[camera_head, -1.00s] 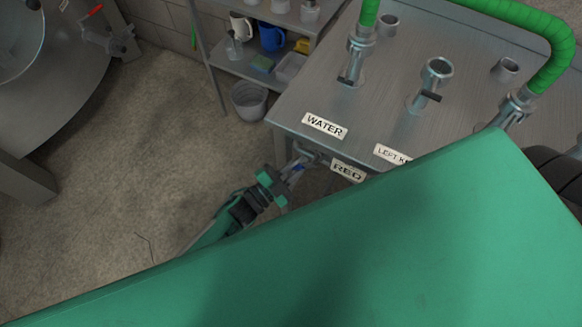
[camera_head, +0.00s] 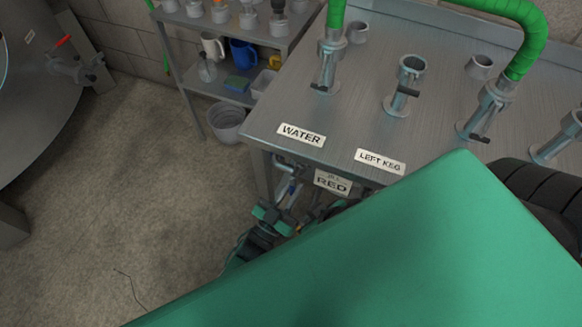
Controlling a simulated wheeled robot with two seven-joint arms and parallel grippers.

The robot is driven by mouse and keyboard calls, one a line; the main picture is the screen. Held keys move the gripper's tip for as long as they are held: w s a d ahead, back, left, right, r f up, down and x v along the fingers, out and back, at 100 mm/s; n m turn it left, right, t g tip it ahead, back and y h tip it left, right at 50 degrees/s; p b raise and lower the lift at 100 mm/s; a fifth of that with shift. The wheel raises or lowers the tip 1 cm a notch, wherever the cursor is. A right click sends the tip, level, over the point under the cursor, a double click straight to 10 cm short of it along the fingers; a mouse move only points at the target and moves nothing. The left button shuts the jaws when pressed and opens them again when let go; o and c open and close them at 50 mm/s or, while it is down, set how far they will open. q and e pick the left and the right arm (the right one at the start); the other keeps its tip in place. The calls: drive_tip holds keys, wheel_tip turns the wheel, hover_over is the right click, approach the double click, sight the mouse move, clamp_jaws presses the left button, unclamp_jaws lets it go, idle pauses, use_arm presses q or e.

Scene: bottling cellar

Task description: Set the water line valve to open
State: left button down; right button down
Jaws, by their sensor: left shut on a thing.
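A white WATER label (camera_head: 301,135) sits on the front edge of the steel bench, in line with a steel port (camera_head: 328,66) that has a green hose and a small black lever. Below the bench edge, under this label, is a metal pipe fitting (camera_head: 287,166) with a small blue handle (camera_head: 292,188). My left gripper (camera_head: 287,196) reaches up to it from below and is shut at the blue handle. Its fingertips are small and partly hidden, so the exact grip is unclear. My right gripper is not in view; my large green body part covers the lower right.
The steel bench (camera_head: 262,117) carries more ports with black levers, a LEFT KEG label (camera_head: 380,162) and a hanging RED sign (camera_head: 332,183). A shelf with mugs (camera_head: 243,53) and a bucket (camera_head: 227,122) stand behind left.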

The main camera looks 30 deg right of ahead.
use_arm(q)
drive_tip(key=shift+s, duration=0.15)
idle(0.3)
drive_tip(key=c, duration=1.4)
unclamp_jaws()
drive_tip(key=shift+d, duration=0.1)
drive_tip(key=v, duration=1.3)
drive_tip(key=shift+s+a+f, duration=0.1)
drive_tip(key=shift+a+f, duration=0.15)
drive_tip(key=shift+a, duration=0.1)
drive_tip(key=shift+n, duration=0.3)
